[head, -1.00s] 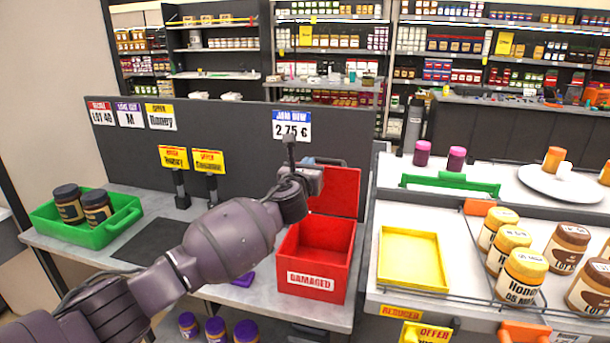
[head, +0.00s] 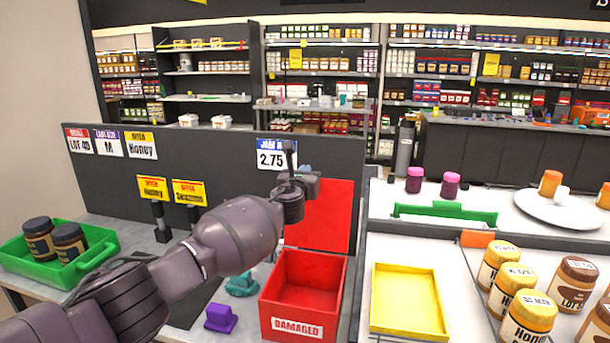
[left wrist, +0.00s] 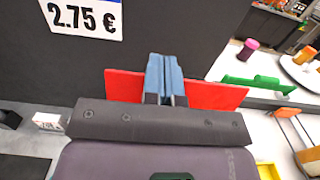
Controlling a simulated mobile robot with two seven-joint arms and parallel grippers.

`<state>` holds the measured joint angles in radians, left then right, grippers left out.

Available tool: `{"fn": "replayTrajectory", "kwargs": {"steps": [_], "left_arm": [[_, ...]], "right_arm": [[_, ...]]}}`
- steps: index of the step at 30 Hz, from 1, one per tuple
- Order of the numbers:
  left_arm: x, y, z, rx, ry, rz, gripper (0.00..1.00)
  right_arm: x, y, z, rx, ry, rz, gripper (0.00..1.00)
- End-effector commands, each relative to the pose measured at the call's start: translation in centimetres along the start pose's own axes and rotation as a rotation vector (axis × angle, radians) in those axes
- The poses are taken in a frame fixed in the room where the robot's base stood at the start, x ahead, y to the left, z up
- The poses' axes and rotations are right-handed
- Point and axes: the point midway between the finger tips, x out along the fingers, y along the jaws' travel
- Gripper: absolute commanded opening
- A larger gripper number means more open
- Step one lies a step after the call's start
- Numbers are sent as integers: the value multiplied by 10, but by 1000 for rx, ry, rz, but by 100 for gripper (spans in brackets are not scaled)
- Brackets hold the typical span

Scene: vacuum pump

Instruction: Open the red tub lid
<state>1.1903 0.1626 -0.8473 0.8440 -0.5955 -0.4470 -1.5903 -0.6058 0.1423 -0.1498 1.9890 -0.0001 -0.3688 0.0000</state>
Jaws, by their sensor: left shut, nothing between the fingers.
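The red tub (head: 302,290) marked "DAMAGED" stands on the counter with its inside showing empty. Its red lid (head: 325,215) is open and stands up steeply at the tub's back edge. My left gripper (head: 306,170) is at the lid's upper edge, partly hidden behind my wrist. In the left wrist view the blue fingers (left wrist: 165,78) are shut together with nothing between them. The lid (left wrist: 205,94) shows on both sides of them; I cannot tell whether they touch it. My right gripper is not in view.
A dark panel (head: 225,160) with price signs stands behind the tub. A purple item (head: 221,318) and a teal item (head: 241,284) lie left of it. A green tray (head: 104,252) holds dark jars at left. A yellow tray (head: 408,300) and several honey jars are at right.

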Motion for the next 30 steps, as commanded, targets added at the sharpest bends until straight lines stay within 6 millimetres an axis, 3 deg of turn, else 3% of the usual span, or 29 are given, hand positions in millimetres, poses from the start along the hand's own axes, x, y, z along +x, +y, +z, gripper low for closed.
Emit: {"fn": "replayTrajectory", "kwargs": {"steps": [17, 30], "left_arm": [[-2, 0, 0, 0, 0, 0, 0], [-40, 0, 0, -1, -1, -1, 0]], "right_arm": [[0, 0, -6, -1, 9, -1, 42], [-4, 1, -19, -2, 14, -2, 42]]}}
